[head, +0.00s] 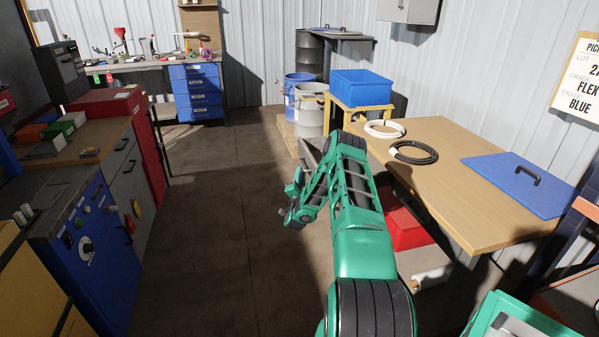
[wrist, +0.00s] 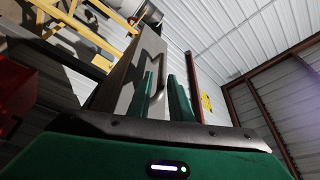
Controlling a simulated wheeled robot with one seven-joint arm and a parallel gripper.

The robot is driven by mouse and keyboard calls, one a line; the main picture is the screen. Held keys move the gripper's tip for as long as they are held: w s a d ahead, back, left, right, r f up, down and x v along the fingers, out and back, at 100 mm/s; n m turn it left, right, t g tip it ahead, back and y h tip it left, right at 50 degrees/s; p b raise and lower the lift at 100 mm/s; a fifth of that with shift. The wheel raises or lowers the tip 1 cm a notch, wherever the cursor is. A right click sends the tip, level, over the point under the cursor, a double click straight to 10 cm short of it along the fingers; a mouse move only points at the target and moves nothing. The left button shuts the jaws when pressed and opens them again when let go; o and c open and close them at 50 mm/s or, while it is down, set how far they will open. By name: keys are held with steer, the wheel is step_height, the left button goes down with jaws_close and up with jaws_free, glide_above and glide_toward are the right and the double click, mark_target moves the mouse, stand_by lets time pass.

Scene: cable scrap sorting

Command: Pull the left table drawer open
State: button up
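The wooden table (head: 440,155) stands at the right. The grey left drawer (head: 309,157) shows beyond its far left end, partly behind my arm, and appears to stand out from the table. In the wrist view the grey drawer (wrist: 124,78) rises ahead, with a bent metal handle (wrist: 158,80) on it. My gripper (wrist: 164,92) has its two green fingers close on either side of the handle, with little gap. In the head view my gripper (head: 290,212) is low, left of the table, its fingers too small to read. The drawer's inside is hidden.
On the table lie a white coil (head: 384,129), a black coil (head: 414,152) and a blue lid (head: 520,184). A red bin (head: 408,230) is underneath. A blue crate (head: 361,88) stands behind. The floor (head: 205,230) left of my arm is clear.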

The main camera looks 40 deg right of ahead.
steer(key=v, duration=0.5)
steer(key=shift+f, duration=0.1)
stand_by(0.4)
steer(key=w+a+r+n+t+y, duration=0.1)
steer(key=w+a+r+n+y, duration=0.6)
steer(key=w+r+n, duration=0.15)
steer(key=s+a+r+n+g+y, duration=0.35)
steer(key=s+a+r, duration=0.2)
steer(key=r, duration=0.25)
steer(key=s+a+r+n+g+y, duration=0.1)
steer(key=s+a+r+g, duration=0.2)
steer(key=s+a, duration=0.4)
steer(key=s+a+r+n+g+y, duration=0.1)
steer(key=s+a+r+g, duration=0.3)
steer(key=s, duration=2.1)
steer(key=s+a+r+n+g+y, duration=0.1)
steer(key=s+a+r+g+y, duration=0.2)
steer(key=s+a, duration=0.8)
steer(key=s+r+g, duration=0.1)
steer(key=s, duration=0.5)
steer(key=shift+a+r, duration=0.15)
steer(key=shift+r, duration=0.1)
